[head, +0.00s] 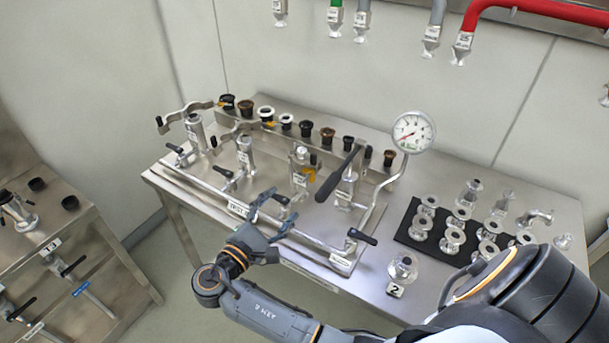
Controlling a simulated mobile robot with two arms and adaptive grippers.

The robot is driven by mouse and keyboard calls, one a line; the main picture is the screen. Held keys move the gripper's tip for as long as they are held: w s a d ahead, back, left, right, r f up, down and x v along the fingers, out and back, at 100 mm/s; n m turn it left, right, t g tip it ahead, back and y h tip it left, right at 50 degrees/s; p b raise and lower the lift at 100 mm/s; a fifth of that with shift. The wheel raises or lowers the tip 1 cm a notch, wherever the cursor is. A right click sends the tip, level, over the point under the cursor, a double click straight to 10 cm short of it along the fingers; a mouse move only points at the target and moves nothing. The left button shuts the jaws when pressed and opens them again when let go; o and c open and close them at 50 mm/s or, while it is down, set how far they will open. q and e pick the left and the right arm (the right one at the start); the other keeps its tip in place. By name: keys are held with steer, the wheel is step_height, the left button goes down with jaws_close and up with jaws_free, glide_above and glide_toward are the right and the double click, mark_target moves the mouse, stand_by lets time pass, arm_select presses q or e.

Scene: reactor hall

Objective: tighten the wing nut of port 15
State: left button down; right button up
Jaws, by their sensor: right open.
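A steel manifold (215,192) with several upright ports stands on the steel bench. The port labels are too small to read, so I cannot tell which is port 15. One port (300,163) in the middle has a clamp with a yellowish part at its side. Other ports stand at the left (195,130), left of middle (245,155) and right (345,190). I cannot make out a wing nut clearly. My left gripper is not in view.
A pressure gauge (413,132) and a long black lever (338,174) rise at the manifold's right. Several steel fittings stand on a black mat (408,239); another fitting (402,266) stands in front. A second bench (90,240) is at left.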

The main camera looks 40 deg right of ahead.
mark_target(303, 181)
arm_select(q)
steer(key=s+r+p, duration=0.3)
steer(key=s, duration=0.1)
arm_select(e)
steer(key=x, duration=1)
steer(key=shift+d, duration=0.35)
steer(key=c, duration=1)
steer(key=shift+c, duration=0.9)
steer(key=shift+f+m+b, duration=0.2)
steer(key=shift+m+b, duration=0.4)
steer(key=shift+b, duration=0.25)
steer(key=m+b, duration=0.8)
steer(key=b, duration=0.2)
arm_select(q)
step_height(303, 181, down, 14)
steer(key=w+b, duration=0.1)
steer(key=b, duration=0.1)
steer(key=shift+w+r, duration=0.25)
arm_select(e)
steer(key=shift+r+m, duration=0.15)
steer(key=shift+m, duration=0.95)
